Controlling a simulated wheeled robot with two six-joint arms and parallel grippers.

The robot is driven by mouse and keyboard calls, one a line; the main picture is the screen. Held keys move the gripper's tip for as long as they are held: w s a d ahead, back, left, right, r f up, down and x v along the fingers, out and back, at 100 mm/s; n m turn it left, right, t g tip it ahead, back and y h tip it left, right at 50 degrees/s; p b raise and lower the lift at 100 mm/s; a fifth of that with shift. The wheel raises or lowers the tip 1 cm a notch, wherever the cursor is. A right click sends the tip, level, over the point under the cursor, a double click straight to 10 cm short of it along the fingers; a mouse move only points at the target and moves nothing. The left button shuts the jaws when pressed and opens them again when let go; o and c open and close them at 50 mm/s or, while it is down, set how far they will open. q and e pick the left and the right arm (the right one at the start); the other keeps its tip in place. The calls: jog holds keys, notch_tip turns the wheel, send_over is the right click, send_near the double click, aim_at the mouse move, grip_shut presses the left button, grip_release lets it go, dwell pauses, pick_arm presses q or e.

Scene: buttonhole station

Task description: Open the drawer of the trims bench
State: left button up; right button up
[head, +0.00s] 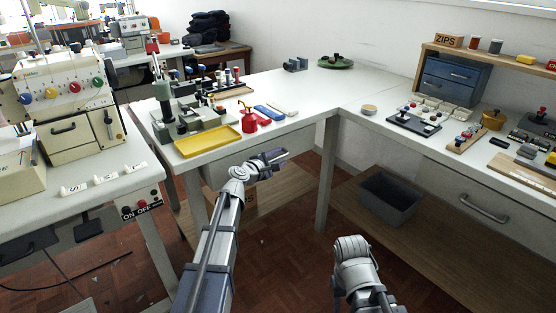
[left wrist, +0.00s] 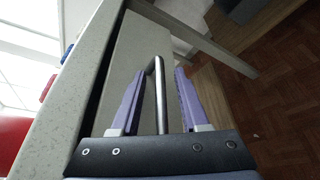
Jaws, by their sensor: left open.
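The bench in the middle has a pale grey drawer front (head: 216,171) under its white top (head: 297,82). My left gripper (head: 278,157) is at this drawer front, below the bench edge. In the left wrist view the drawer front (left wrist: 128,62) carries a metal bar handle (left wrist: 159,90). My open left gripper (left wrist: 158,76) has one purple-grey finger on each side of the bar. I see a gap between the bar and each finger. The drawer looks shut, with a dark line under the bench top. My right forearm shows at the bottom, but its gripper does not.
A yellow tray (head: 208,141) and a red oil can (head: 251,117) stand near the bench's front edge. The right-hand bench has another drawer handle (head: 484,208). A grey bin (head: 390,198) sits on a low wooden shelf. The floor between benches is open.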

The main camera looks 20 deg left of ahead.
pick_arm(q)
grip_shut()
dwell(1.4)
